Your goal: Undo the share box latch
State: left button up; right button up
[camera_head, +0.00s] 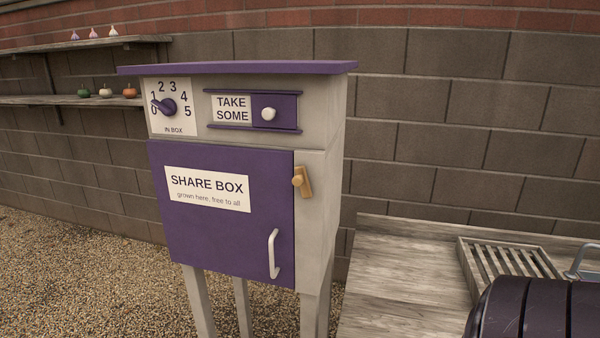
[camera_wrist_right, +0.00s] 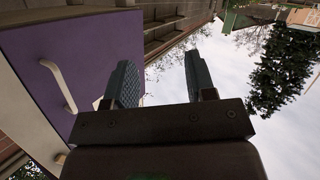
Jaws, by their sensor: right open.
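The share box (camera_head: 320,210) stands on legs, with its purple door (camera_head: 215,235) shut flush in its front. The latch (camera_head: 304,181) is a small tan wooden piece with a round knob, on the frame at the door's upper right edge; its knob side reaches the door edge. A pale bar handle (camera_head: 274,254) is on the door's lower right; it also shows in the right wrist view (camera_wrist_right: 60,87). My right gripper (camera_wrist_right: 160,75) is open with nothing between its fingers, apart from the door. A tan spot at that view's lower left may be the latch. My left gripper is not in view.
Above the door are a dial (camera_head: 168,106) pointing near 1 and a TAKE SOME slider (camera_head: 275,111) with a white knob. A wooden bench (camera_head: 385,275) with a slatted tray (camera_head: 505,262) is at right. Wall shelves (camera_head: 80,101) hold small vegetables at left. Gravel lies in front.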

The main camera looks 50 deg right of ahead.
jog(key=w+d+r+t+h+p, duration=0.1)
jog(key=w+d+r+h, duration=0.1)
jog(key=r, duration=0.4)
jog(key=w+d+r+h+p, duration=0.1)
jog(key=w+d+r+h, duration=0.1)
jog(key=r, duration=0.3)
jog(key=s+d+r+m+g+h+p, duration=0.15)
jog(key=d+r+m+h, duration=0.4)
jog(key=r+h, duration=0.55)
jog(key=m+g+h, duration=0.3)
jog(key=m, duration=0.2)
send_near(297, 184)
jog(key=shift+g+h, duration=0.25)
jog(key=shift+h, duration=0.05)
jog(key=p+x, duration=0.4)
jog(key=x, duration=0.5)
jog(key=shift+w+r, duration=0.15)
jog(key=shift+w, duration=0.05)
jog(key=shift+w+d, duration=0.15)
jog(key=shift+d, duration=0.2)
jog(key=shift+w+d+r+p, duration=0.1)
jog(key=shift+d+r+p, duration=0.05)
jog(key=shift+d+p, duration=0.15)
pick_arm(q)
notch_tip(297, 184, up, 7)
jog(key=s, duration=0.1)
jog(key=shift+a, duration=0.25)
